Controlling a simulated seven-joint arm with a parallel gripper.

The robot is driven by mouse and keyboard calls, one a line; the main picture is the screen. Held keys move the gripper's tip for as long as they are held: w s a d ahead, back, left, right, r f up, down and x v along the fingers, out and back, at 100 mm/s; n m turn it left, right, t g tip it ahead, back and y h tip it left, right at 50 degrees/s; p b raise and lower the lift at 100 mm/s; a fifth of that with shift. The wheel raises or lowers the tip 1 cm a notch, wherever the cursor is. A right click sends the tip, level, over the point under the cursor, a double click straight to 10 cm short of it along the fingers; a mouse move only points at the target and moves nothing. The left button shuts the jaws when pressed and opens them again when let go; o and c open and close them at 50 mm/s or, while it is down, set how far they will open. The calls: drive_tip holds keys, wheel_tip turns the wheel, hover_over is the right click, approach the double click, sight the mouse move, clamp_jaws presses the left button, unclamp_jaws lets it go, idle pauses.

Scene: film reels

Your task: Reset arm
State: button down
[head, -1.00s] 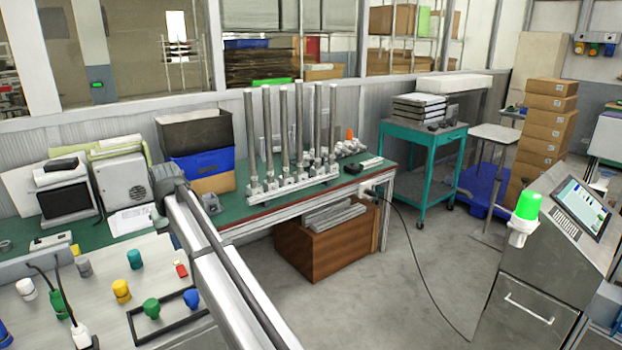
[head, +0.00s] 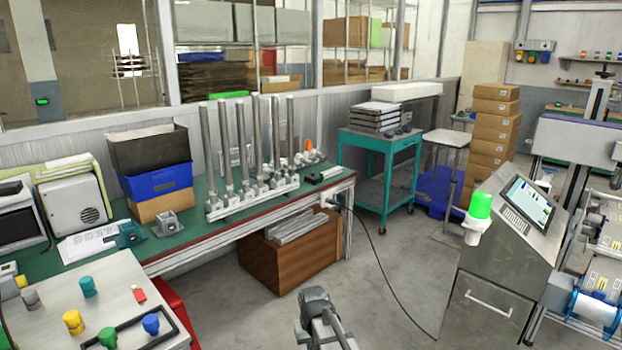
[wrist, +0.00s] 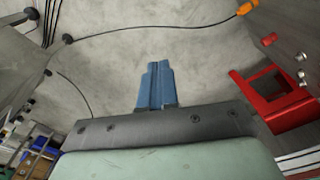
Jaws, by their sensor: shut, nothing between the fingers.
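My gripper (wrist: 157,86) shows in the wrist view as two blue fingers pressed together, pointing up the picture over the grey floor. It is shut and nothing is between the fingers. The dark grey mount and pale green housing behind it fill the bottom of that view. In the head view, a short grey part of my arm shows at the bottom middle, in front of the workbench (head: 165,251). The fingers cannot be made out there.
Metal film-reel posts (head: 242,140) stand on the bench. A control console (head: 497,277) with a green lamp (head: 480,206) and a teal cart (head: 377,182) stand on the right. In the wrist view, a red frame (wrist: 268,100) is close on the right. Open floor lies between.

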drive_tip(key=s+d+f+m, duration=0.2)
drive_tip(key=s+d+f, duration=0.2)
drive_tip(key=s+d, duration=0.3)
drive_tip(key=s+d+f+m, duration=0.1)
drive_tip(key=s+d+f, duration=0.4)
drive_tip(key=d, duration=0.5)
drive_tip(key=s+f+g, duration=0.2)
drive_tip(key=s+f, duration=0.4)
drive_tip(key=s, duration=0.4)
drive_tip(key=s+f+g, duration=0.3)
drive_tip(key=s+f, duration=0.4)
drive_tip(key=s, duration=0.3)
drive_tip(key=s+f+g, duration=0.2)
drive_tip(key=s+f, duration=0.4)
drive_tip(key=s, duration=0.4)
drive_tip(key=shift+s+f, duration=0.3)
drive_tip(key=shift+f, duration=0.05)
